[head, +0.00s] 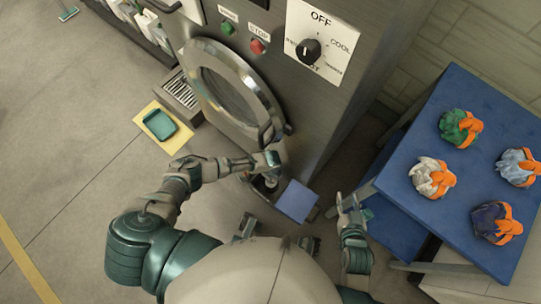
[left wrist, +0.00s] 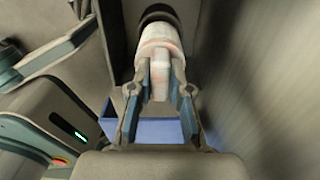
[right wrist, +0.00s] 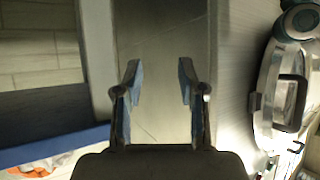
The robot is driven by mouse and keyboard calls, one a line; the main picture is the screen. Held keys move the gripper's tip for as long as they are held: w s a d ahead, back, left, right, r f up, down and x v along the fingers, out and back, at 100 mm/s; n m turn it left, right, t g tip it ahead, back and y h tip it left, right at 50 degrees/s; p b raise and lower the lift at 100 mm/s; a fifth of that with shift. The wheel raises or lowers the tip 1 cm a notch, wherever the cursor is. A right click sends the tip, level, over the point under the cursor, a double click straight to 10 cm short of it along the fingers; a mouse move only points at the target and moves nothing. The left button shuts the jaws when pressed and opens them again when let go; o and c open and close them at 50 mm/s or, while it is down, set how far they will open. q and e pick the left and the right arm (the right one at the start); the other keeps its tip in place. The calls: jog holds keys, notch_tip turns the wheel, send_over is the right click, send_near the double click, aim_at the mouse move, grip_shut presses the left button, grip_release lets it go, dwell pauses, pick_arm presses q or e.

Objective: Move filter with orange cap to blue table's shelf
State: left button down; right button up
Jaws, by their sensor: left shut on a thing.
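My left gripper (head: 266,182) is low at the front of the steel machine. In the left wrist view my left gripper (left wrist: 160,80) is shut on the knob of a pale, pinkish-white round filter part (left wrist: 158,42), which sits at a dark round opening. No clear orange shows on it, and the rest of the filter is hidden. My right gripper (head: 350,207) is open and empty between the machine and the blue table (head: 415,150); it also shows in the right wrist view (right wrist: 160,80). The table's lower blue shelf (head: 398,228) shows partly under the top.
The machine (head: 320,120) has a round door (head: 232,92) above my left gripper. A blue square panel (head: 296,201) is close beside that gripper. Several bags with orange straps (head: 432,177) lie on the tabletop. A teal tray (head: 160,124) on a yellow mat lies on the floor left.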

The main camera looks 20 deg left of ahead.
pick_arm(q)
jog(key=shift+r, duration=0.3)
jog(key=shift+r+p, duration=0.35)
jog(key=shift+p, duration=0.1)
jog(key=shift+r, duration=0.3)
pick_arm(e)
jog(key=shift+s+d+f+g+h, duration=0.15)
jog(key=shift+s+d+f+g, duration=0.1)
jog(key=shift+s+f+g, duration=0.3)
jog(key=shift+s+d+f+g+h, duration=0.1)
jog(key=shift+s+d+f+g, duration=0.3)
jog(key=shift+s, duration=0.35)
jog(key=shift+s+d+f+g+h, duration=0.15)
jog(key=shift+s+f+g, duration=0.15)
jog(key=shift+s+g, duration=0.3)
jog(key=shift+s, duration=0.1)
